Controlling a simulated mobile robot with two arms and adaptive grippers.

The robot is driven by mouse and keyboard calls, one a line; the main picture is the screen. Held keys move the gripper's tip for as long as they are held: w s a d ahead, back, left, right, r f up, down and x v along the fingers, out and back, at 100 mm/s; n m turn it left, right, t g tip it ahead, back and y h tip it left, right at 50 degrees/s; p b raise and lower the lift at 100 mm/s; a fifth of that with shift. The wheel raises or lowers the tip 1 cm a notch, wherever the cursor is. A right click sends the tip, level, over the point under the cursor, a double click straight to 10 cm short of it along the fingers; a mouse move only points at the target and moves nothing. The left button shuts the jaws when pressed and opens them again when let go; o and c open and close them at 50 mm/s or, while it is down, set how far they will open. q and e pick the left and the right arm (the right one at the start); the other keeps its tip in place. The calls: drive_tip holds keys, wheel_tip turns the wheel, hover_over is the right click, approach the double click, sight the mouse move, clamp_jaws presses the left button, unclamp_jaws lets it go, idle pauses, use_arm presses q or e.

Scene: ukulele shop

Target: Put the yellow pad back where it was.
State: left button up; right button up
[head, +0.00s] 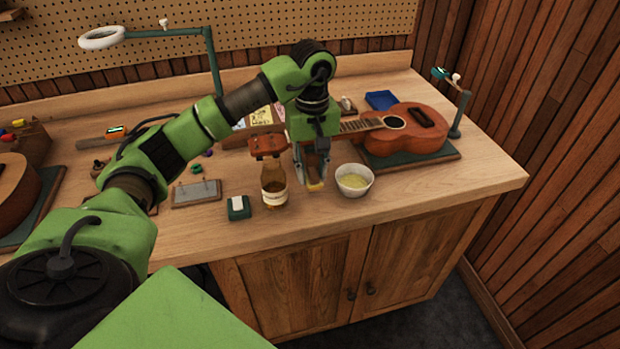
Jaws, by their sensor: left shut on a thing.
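My left gripper (313,174) points down over the workbench near its front edge. It is shut on the yellow pad (315,187), a small block of which only the lower part shows below the fingers. The pad is between an amber bottle (273,192) on the left and a white bowl (354,191) with something pale yellow in it on the right. I cannot tell whether the pad touches the bench. My right gripper is not in view.
A ukulele (412,139) lies on a green mat (441,156) at the right, its neck reaching behind my gripper. A small green box with a white top (238,207) and a grey plate (196,196) lie left of the bottle. A blue cloth (381,100) lies behind. The right front bench corner is clear.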

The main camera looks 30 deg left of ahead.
sight(310, 182)
use_arm(q)
drive_tip(key=f, duration=0.1)
drive_tip(key=f+p, duration=0.1)
drive_tip(key=f, duration=0.1)
drive_tip(key=shift+a+f, duration=0.1)
drive_tip(key=shift+a, duration=0.2)
drive_tip(key=shift+w+f, duration=0.1)
drive_tip(key=shift+f, duration=0.25)
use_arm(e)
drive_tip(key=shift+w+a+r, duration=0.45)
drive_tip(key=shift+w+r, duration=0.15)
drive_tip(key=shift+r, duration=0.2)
use_arm(q)
drive_tip(key=shift+f, duration=0.15)
drive_tip(key=o, duration=1.1)
drive_tip(key=shift+c, duration=0.2)
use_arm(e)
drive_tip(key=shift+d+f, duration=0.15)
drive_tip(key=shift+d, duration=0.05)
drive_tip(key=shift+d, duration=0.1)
